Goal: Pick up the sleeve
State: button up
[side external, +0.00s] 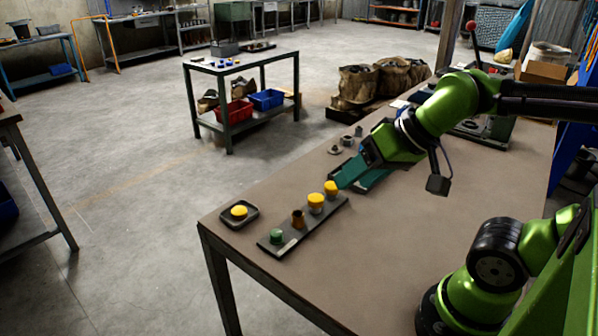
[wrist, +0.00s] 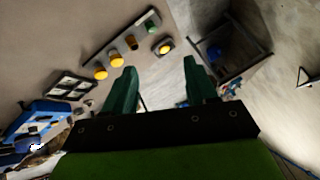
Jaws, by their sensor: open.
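A dark strip (side external: 290,242) near the table's front left edge holds a row of small parts. The brown, hollow-looking part (side external: 297,219), most likely the sleeve, stands upright between a green part (side external: 277,237) and a yellow part (side external: 316,204). A second yellow part (side external: 331,188) stands at the strip's far end. In the wrist view the brown part (wrist: 131,42) lies ahead and left of my fingers. My gripper (side external: 343,180) is open and empty, close to the far yellow part; I cannot tell whether they touch. The fingers (wrist: 160,66) are apart in the wrist view.
A small dark tray (side external: 225,218) with a yellow piece (side external: 239,211) sits left of the strip. Small grey parts (side external: 346,140) stand behind my gripper. The table's front middle (side external: 370,270) is clear. A separate bench (side external: 240,64) stands farther back.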

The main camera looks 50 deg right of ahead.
jog(key=shift+o, duration=0.3)
jog(key=g+h, duration=0.3)
jog(key=h, duration=0.1)
send_near(298, 214)
jog(key=f, duration=0.1)
jog(key=w+f, duration=0.1)
jog(key=f, duration=0.1)
jog(key=shift+w+f+m, duration=0.15)
jog(key=shift+w+m, duration=0.1)
jog(key=shift+m, duration=0.05)
jog(key=shift+s+x, duration=0.1)
jog(key=shift+x, duration=1.2)
jog(key=shift+s+x, duration=0.15)
jog(key=shift+x, duration=1.15)
jog(key=shift+f, duration=0.1)
grip_shut()
